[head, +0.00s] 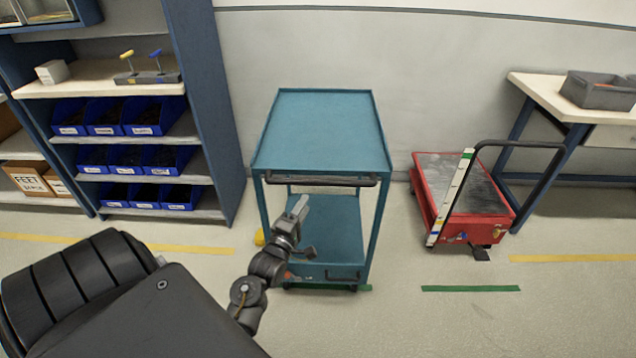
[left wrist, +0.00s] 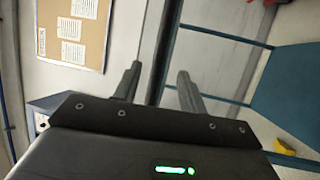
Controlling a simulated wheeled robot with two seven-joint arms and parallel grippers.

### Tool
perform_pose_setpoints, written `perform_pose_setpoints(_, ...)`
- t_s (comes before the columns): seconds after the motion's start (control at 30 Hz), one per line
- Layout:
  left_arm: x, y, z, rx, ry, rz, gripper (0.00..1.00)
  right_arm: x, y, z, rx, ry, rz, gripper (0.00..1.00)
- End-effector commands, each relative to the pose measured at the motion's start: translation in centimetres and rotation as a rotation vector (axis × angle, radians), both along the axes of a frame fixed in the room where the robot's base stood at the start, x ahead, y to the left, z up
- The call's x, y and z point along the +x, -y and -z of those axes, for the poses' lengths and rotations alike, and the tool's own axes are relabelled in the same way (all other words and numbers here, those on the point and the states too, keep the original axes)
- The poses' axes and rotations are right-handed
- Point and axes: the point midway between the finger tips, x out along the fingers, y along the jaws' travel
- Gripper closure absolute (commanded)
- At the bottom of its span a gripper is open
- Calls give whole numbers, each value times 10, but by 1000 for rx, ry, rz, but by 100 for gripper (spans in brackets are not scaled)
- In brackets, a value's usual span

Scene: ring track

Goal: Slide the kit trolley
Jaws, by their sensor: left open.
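The kit trolley (head: 320,130) is a teal two-shelf cart standing by the wall in the middle of the head view. A dark handle bar (head: 322,180) runs along its near top edge. My left gripper (head: 299,208) is open in front of the trolley, just below the handle in the head view. In the left wrist view my two fingers (left wrist: 160,82) are apart, and a dark bar (left wrist: 159,45), apparently the handle, passes between or beyond them. I cannot tell whether they touch it. A teal trolley panel (left wrist: 290,85) shows at right. My right gripper is not in view.
A shelf rack with blue bins (head: 140,115) stands left of the trolley. A red platform cart (head: 465,190) with a black push bar stands to the right, beside a workbench (head: 555,95). Green floor strips (head: 470,288) lie in front. Clear floor separates trolley and red cart.

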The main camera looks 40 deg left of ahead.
Motion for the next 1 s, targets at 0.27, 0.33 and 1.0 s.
perform_pose_setpoints(0.27,43,-11,-9,2,0,1,59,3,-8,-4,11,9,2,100)
perform_pose_setpoints(0.33,55,-14,-12,2,0,1,59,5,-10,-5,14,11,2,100)
perform_pose_setpoints(1.0,100,-25,-18,3,-4,0,59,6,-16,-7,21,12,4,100)
